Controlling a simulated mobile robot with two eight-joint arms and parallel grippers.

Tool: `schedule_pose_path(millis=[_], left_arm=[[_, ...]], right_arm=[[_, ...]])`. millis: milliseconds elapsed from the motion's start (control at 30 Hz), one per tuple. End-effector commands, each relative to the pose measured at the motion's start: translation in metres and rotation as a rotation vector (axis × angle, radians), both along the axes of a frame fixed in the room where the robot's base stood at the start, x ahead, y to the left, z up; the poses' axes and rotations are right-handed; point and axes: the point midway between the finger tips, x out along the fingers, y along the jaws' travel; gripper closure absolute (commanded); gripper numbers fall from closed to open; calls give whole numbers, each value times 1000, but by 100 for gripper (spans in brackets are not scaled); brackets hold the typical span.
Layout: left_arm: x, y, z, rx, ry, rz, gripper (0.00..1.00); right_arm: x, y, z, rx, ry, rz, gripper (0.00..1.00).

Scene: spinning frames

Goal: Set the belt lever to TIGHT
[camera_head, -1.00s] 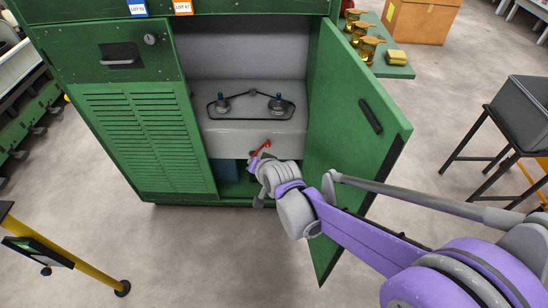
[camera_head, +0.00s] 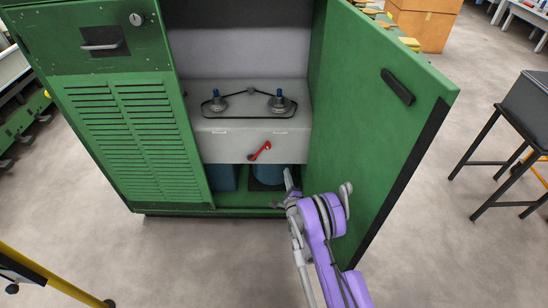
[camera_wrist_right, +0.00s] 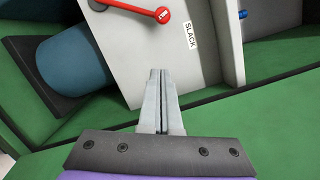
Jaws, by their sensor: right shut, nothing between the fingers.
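The belt lever (camera_head: 260,151) is a red handle on the front face of the grey housing inside the green cabinet. In the head view it slants, with one end up right and the other down left. In the right wrist view the red lever (camera_wrist_right: 135,11) is at the top, near a label (camera_wrist_right: 192,36) reading SLACK. A TIGHT label is not visible. My right gripper (camera_head: 288,175) is below and right of the lever, apart from it. In the right wrist view its fingers (camera_wrist_right: 158,75) are together and empty. My left gripper is not in view.
The open green door (camera_head: 375,110) stands close on the right of my right arm. A belt loop with two blue-topped spindles (camera_head: 220,100) sits on the housing. Open floor lies in front of the cabinet.

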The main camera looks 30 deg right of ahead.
Motion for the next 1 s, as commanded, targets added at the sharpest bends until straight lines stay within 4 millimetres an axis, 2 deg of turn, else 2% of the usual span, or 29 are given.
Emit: schedule_pose_path(millis=[467,633,1000], left_arm=[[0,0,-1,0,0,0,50],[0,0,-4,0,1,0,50],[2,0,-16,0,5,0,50]], right_arm=[[3,-3,-3,8,-10,-2,100],[25,-12,-2,8,-9,-3,100],[95,-41,3,8,-9,-3,100]])
